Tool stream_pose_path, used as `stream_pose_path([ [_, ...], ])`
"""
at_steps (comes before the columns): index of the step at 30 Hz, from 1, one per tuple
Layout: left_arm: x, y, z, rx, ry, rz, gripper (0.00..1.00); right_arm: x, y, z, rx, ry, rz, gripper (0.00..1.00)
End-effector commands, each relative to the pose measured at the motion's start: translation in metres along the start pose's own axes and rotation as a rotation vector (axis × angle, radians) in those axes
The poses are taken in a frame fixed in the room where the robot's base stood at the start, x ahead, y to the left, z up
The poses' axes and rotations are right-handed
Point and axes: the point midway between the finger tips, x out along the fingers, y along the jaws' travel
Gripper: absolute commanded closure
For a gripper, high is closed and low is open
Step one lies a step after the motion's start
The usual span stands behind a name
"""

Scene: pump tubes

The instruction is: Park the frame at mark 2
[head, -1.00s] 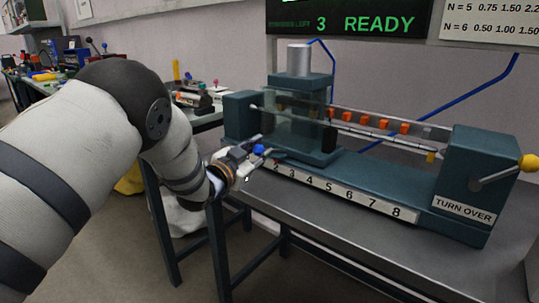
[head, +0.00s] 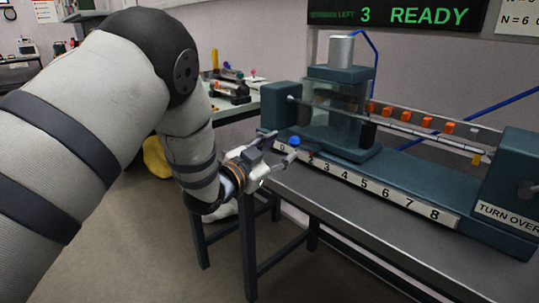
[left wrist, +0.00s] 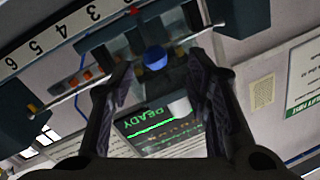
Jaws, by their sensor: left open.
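The frame (head: 343,110) is a teal carriage with clear panels and a silver cylinder (head: 341,50) on top. It stands toward the left end of the teal bench rail, above the white number strip (head: 372,187). Its blue knob (head: 295,141) faces me. A small red pointer (head: 311,155) shows low by the strip, left of the 3; I cannot read the digit beneath it. My left gripper (head: 282,148) is open at the knob. In the left wrist view the blue knob (left wrist: 155,57) appears between the two spread fingers (left wrist: 162,82), with no visible contact. My right gripper is out of view.
Several orange blocks (head: 427,122) line a rail behind the frame. A teal end block (head: 515,175) labelled TURN OVER stands at the right. The display (head: 395,15) reads 3 READY. The grey table (head: 350,215) is clear in front of the strip.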

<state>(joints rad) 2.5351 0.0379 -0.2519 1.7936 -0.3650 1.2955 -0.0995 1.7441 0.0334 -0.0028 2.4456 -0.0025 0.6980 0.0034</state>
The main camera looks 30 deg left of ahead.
Motion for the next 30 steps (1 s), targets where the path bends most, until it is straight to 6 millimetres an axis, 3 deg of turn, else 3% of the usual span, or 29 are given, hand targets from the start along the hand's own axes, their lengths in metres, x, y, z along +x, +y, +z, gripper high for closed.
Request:
stream_pose_path([
  [3,-0.029,-0.001,0.0,-0.001,-0.002,-0.001,0.56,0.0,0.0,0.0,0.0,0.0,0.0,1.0],
  [9,-0.053,0.0,0.0,-0.001,0.0,0.0,0.56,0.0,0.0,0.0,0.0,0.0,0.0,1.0],
  [23,-0.056,0.001,0.002,-0.003,-0.007,0.001,0.56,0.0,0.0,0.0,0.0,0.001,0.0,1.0],
  [26,-0.068,0.016,0.031,-0.043,-0.108,0.015,0.56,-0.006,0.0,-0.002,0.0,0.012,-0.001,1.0],
  [29,-0.106,0.054,0.094,-0.132,-0.341,0.046,0.56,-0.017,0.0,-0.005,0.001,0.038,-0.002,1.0],
  [30,-0.129,0.072,0.121,-0.172,-0.454,0.06,0.56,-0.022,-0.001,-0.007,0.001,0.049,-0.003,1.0],
])
